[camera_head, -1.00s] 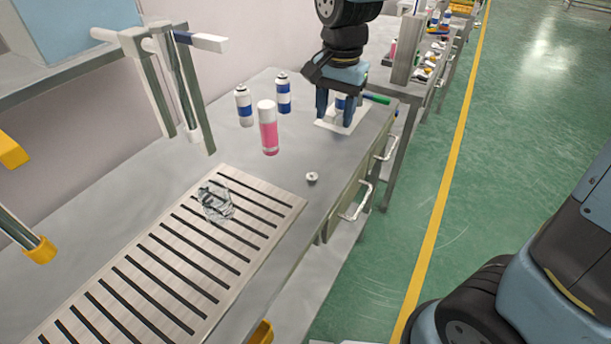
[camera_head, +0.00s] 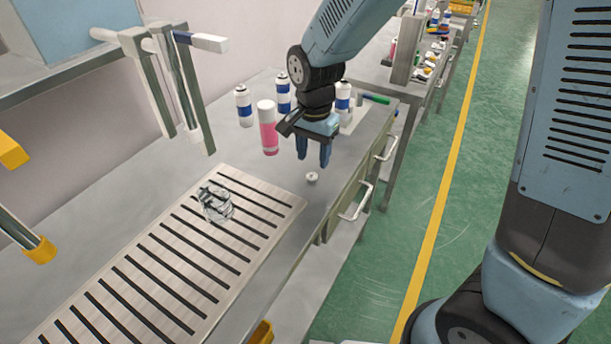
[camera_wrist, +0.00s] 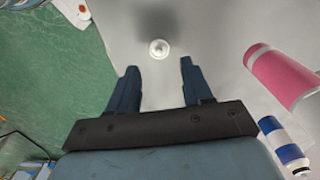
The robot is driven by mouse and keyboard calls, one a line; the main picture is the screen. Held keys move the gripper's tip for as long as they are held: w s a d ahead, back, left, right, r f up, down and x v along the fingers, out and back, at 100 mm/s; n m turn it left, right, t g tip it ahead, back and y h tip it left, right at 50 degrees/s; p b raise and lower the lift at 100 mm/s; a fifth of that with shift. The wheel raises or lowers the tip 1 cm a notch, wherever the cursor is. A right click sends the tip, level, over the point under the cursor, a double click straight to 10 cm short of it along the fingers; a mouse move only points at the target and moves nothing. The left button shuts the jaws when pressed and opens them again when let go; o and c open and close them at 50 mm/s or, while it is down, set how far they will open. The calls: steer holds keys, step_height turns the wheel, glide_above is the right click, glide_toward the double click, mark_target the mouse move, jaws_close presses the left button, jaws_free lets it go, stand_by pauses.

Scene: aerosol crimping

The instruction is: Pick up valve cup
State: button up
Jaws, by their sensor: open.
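The valve cup is a small round pale metal piece (camera_head: 312,177) lying on the grey workbench, just beyond the slotted plate's right corner. In the wrist view the valve cup (camera_wrist: 159,48) is a bright disc beyond the fingertips, roughly midway between them. My gripper (camera_head: 313,163) is open and points down above the bench, close to the valve cup in the head view. In the wrist view my gripper (camera_wrist: 159,72) has both fingers apart with nothing between them. The exact height above the cup is hard to judge.
A pink can with a white top (camera_head: 267,128) stands left of my gripper; it also shows in the wrist view (camera_wrist: 283,77). Blue-and-white cans (camera_head: 243,106) stand behind. A slotted plate (camera_head: 150,270) with a clear glass-like object (camera_head: 216,204) lies in front. The bench edge is at right.

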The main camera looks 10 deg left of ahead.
mark_target(312, 173)
steer(key=shift+s+a+f, duration=0.1)
steer(key=shift+f, duration=2.45)
steer(key=shift+c, duration=0.4)
jaws_close()
steer(key=shift+r, duration=0.1)
